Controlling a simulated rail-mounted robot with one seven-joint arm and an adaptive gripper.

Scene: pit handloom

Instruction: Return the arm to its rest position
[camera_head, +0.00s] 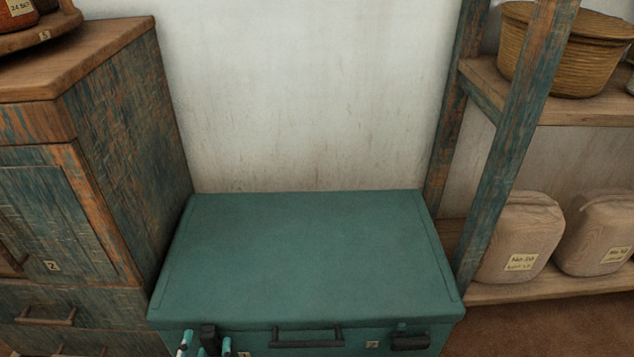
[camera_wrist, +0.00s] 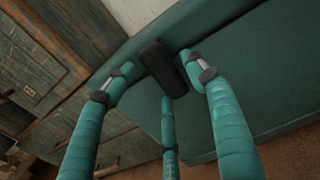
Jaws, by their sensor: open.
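My gripper (camera_head: 205,346) is at the bottom of the head view, by the front left of a closed teal trunk (camera_head: 310,250). Only its teal fingertips show there. In the wrist view my gripper (camera_wrist: 157,76) is open, with its fingers spread around a black latch (camera_wrist: 163,68) on the trunk. The latch also shows in the head view (camera_head: 208,336). A small gap seems to lie between fingers and latch, but I cannot tell whether any finger touches it. The rest of my arm is out of view.
A worn wooden cabinet (camera_head: 120,140) stands close at the left. A shelf rack (camera_head: 510,140) with a basket (camera_head: 565,50) and wrapped bundles (camera_head: 520,240) stands at the right. The trunk's front carries a black handle (camera_head: 306,338) and a right latch (camera_head: 410,342). The lid top is clear.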

